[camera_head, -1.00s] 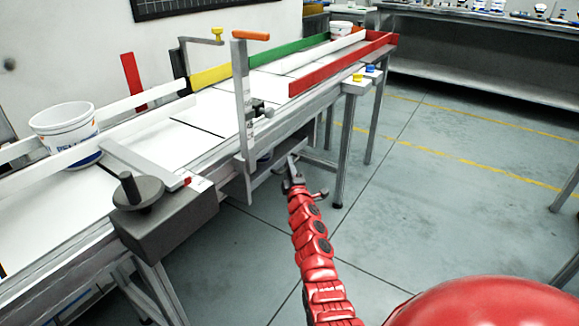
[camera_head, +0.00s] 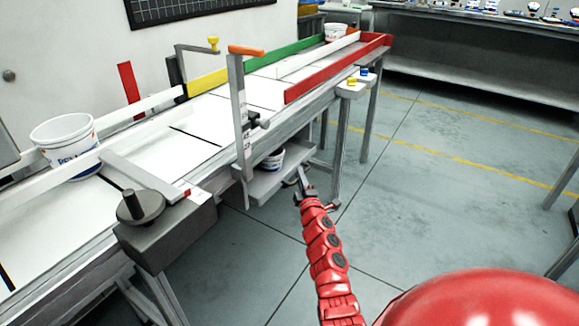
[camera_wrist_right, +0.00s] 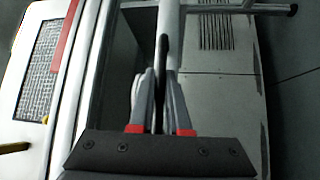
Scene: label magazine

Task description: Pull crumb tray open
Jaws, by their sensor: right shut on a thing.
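The crumb tray (camera_head: 268,187) is a grey metal tray under the long bench, and it sticks out from below the bench's near side. My right gripper (camera_head: 303,178) is at the tray's outer right end in the head view. In the right wrist view the gripper (camera_wrist_right: 160,105) is shut on a thin grey metal bar or rim, which I take as part of the tray. The fingers hide the exact grip. My left gripper is not in view.
Above stand an upright grey bracket (camera_head: 240,110) with an orange top and a dark grey block (camera_head: 165,232) with a knob. The grey floor (camera_head: 430,220) to the right is clear.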

